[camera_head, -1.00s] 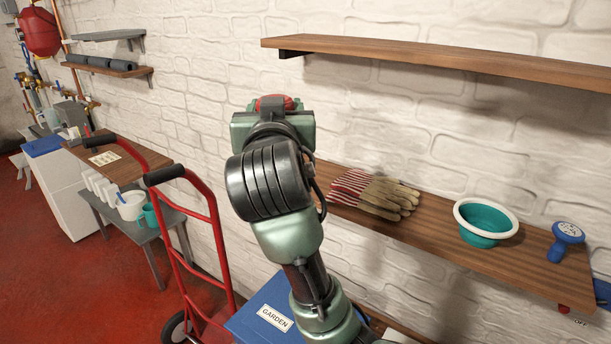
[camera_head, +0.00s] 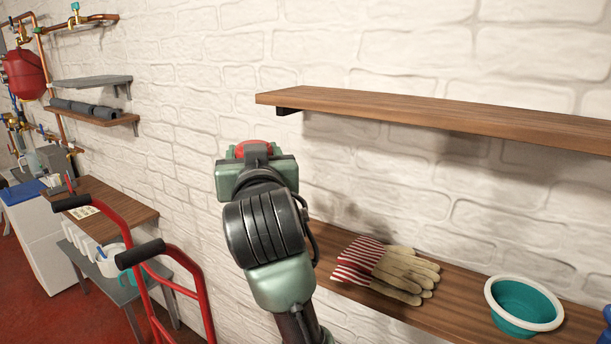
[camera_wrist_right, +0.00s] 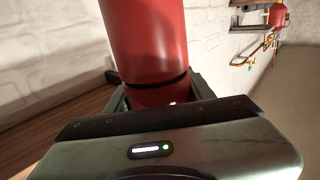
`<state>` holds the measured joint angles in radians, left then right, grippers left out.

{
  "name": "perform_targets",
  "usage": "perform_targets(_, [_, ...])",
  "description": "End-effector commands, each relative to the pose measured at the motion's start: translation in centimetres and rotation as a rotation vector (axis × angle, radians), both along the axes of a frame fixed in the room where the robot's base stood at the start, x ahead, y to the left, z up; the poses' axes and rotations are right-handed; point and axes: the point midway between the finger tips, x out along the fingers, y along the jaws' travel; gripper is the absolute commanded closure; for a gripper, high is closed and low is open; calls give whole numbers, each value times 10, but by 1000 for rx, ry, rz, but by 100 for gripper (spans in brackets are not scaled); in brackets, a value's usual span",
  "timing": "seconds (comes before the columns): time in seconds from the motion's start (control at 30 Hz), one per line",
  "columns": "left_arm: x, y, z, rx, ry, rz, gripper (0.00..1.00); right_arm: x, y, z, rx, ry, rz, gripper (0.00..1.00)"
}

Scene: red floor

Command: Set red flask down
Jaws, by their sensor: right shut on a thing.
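The red flask (camera_wrist_right: 146,42) fills the upper middle of the right wrist view, with a dark band low on its body. My right gripper (camera_wrist_right: 158,96) is shut on it, a finger on either side. In the head view, only a little of the red flask (camera_head: 254,148) shows above my right gripper (camera_head: 257,160), whose back hides the rest. The gripper appears left of the lower wooden shelf (camera_head: 455,300). I cannot tell whether the flask touches any surface. My left gripper is in neither view.
Striped gloves (camera_head: 385,268) and a teal bowl (camera_head: 524,304) lie on the lower shelf. An upper wooden shelf (camera_head: 430,110) above is bare where visible. A red hand truck (camera_head: 165,275) stands at left, before a grey table (camera_head: 125,290). A white brick wall (camera_head: 200,110) runs behind.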

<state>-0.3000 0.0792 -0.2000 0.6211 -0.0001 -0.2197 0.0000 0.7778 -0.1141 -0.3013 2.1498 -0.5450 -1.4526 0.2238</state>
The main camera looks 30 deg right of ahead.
Motion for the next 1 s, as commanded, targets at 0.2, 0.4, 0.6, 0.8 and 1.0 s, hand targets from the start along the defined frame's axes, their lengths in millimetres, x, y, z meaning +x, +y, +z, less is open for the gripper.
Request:
perform_targets(0.2, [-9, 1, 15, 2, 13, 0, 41, 25, -46, 4, -3, 0, -6, 100])
perform_targets(0.4, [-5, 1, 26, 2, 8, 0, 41, 50, -87, 3, -2, 0, -5, 100])
perform_targets(0.6, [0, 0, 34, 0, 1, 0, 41, 66, -113, 3, 0, -1, -2, 100])
perform_targets(0.8, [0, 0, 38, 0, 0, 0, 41, 75, -129, 2, 0, -1, -2, 100])
perform_targets(1.0, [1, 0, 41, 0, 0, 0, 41, 80, -136, -4, 0, -1, 0, 100])
